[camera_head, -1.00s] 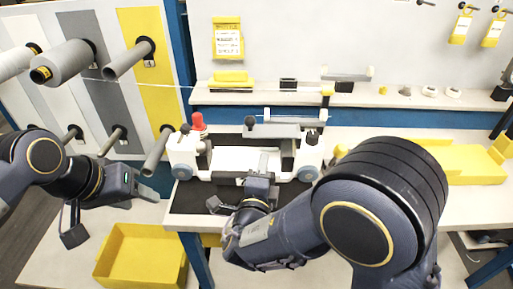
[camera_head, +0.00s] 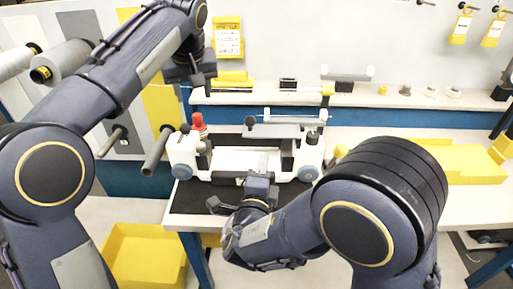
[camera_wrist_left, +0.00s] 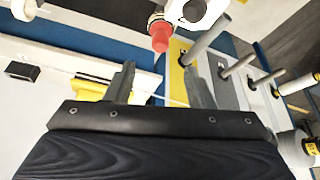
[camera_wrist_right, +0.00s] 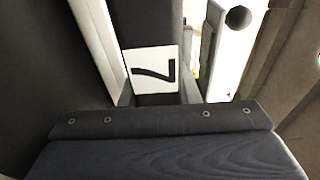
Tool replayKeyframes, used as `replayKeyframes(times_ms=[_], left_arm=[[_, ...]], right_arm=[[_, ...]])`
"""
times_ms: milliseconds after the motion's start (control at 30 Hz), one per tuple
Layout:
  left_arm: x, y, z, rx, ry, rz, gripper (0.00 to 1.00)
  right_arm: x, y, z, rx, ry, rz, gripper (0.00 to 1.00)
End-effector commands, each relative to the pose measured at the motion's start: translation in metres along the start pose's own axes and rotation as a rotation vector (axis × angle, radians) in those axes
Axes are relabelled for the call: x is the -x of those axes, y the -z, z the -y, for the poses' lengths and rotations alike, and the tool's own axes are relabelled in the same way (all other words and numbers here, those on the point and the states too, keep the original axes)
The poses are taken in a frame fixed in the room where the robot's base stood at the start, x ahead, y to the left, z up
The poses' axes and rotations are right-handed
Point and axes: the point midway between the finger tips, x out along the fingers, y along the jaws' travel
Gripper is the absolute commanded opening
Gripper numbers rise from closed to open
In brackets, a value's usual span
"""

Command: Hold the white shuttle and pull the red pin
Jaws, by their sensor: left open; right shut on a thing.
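The white shuttle (camera_head: 182,150) sits on the dark mat at the front of the bench. The red pin (camera_head: 198,122) stands upright on the shuttle's left end. My right gripper (camera_head: 262,182) is shut on the front of the shuttle; in the right wrist view its fingers are close around a dark part with a "7" label (camera_wrist_right: 153,70). The exact contact is hidden. My left gripper (camera_head: 196,82) is open and empty, raised above the red pin in the head view. In the left wrist view the red pin (camera_wrist_left: 160,36) shows beyond the open fingertips (camera_wrist_left: 160,82), apart from them.
Grey and white rollers (camera_head: 65,62) stick out from the panel at the left, close to my left arm. A shelf (camera_head: 300,97) with small parts runs behind the shuttle. A yellow bin (camera_head: 140,262) stands low at the left. Yellow trays (camera_head: 465,160) lie at the right.

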Motion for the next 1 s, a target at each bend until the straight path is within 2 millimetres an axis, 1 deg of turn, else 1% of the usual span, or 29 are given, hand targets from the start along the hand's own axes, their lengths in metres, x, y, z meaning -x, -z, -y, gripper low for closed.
replayKeyframes(times_ms=[400, 600, 800, 1000], left_arm=[[-0.062, -0.001, 0.001, 0.0, 0.001, 0.004, 0.49], [-0.089, -0.001, 0.001, -0.001, 0.0, 0.003, 0.49], [-0.105, -0.001, 0.001, -0.001, 0.0, 0.003, 0.49], [-0.11, -0.001, 0.0, -0.001, -0.002, 0.001, 0.49]], right_arm=[[0.0, 0.0, -0.002, 0.001, -0.004, 0.001, 0.0], [0.0, 0.0, -0.002, 0.001, -0.004, 0.001, 0.0], [0.0, 0.0, -0.002, 0.001, -0.004, 0.0, 0.0], [0.0, 0.0, -0.001, 0.001, -0.004, 0.0, 0.0]])
